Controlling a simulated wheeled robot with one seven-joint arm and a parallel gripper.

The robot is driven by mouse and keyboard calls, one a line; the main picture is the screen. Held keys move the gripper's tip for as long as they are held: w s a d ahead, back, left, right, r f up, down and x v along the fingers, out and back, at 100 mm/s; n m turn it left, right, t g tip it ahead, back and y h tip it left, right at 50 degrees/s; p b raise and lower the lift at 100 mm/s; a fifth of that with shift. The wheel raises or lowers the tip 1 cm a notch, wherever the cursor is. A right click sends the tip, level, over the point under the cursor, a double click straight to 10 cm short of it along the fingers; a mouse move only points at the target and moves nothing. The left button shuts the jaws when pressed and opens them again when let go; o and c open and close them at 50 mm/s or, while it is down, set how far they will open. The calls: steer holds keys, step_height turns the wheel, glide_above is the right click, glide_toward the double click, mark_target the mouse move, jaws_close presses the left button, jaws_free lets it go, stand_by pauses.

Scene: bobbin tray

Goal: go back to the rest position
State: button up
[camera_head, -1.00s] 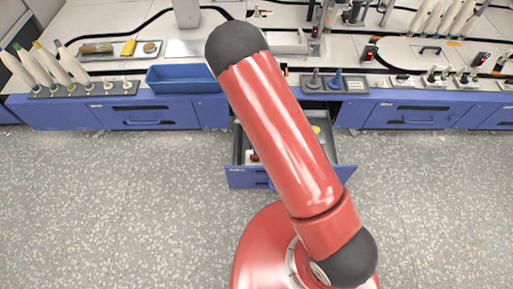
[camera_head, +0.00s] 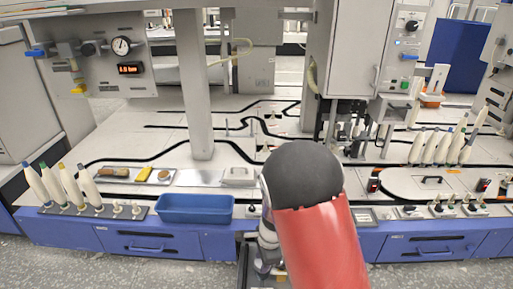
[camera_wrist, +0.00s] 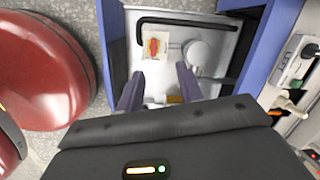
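My gripper (camera_wrist: 158,86) shows in the wrist view with its two fingers apart and nothing seen between them. The fingers point over an open blue drawer (camera_wrist: 264,48). In the head view my red and black arm covers the middle of the picture. Part of my wrist shows just left of it, above the drawer (camera_head: 243,270), but the fingertips cannot be made out there.
A blue bin (camera_head: 195,209) stands on the bench's front edge at the left, beside a row of bobbins (camera_head: 72,186). More bobbins (camera_head: 437,146) stand at the right. A grey post (camera_head: 195,85) and a cabinet (camera_head: 346,48) rise behind.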

steer(key=s+d+r+n+t+y, duration=0.1)
steer(key=s+d+r+n, duration=0.25)
steer(key=r, duration=0.65)
steer(key=s+d+r+n+t, duration=0.1)
steer(key=s+d+r+n, duration=0.2)
steer(key=r, duration=0.6)
steer(key=s+d+r+n+t+h, duration=0.1)
steer(key=s+d+r+n, duration=0.2)
steer(key=s, duration=0.4)
steer(key=s+d+r+n+t+h, duration=0.1)
steer(key=s+d+r+n+t, duration=0.1)
steer(key=s+d+r+n, duration=0.2)
steer(key=s+r+n, duration=0.1)
steer(key=s+r, duration=0.1)
steer(key=s, duration=0.1)
steer(key=shift+r+h, duration=0.3)
steer(key=shift+h, duration=0.1)
